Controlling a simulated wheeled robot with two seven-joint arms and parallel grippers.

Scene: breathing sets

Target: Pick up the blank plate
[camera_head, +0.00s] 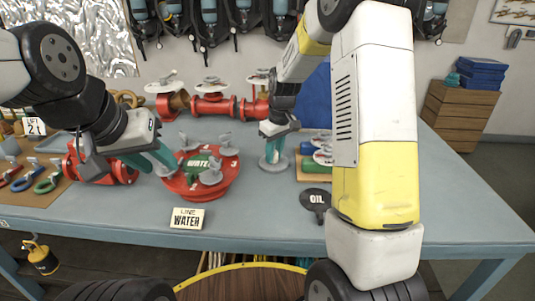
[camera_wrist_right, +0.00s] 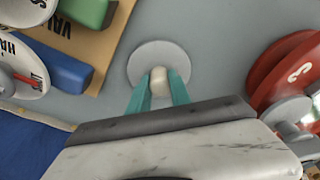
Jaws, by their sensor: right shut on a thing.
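The blank plate is a plain grey disc (camera_wrist_right: 143,57) with a pale knob (camera_wrist_right: 160,82), seen in the right wrist view. In the head view the disc (camera_head: 273,165) lies at or just above the grey-blue table, right of the red round fitting. My right gripper (camera_head: 275,150) points down over it. Its teal fingers (camera_wrist_right: 159,88) are shut on the knob. My left gripper (camera_head: 163,165) is open, its teal fingers apart beside the left edge of the red fitting. Whether the disc touches the table is unclear.
The red fitting (camera_head: 203,190) carries a green WATER label and several grey handles. A WATER sign (camera_head: 187,218) stands in front. A dark OIL plate (camera_head: 317,199) lies to the right. A wooden valve board (camera_head: 312,176) is close beside my right gripper. The table's right end (camera_head: 460,210) is clear.

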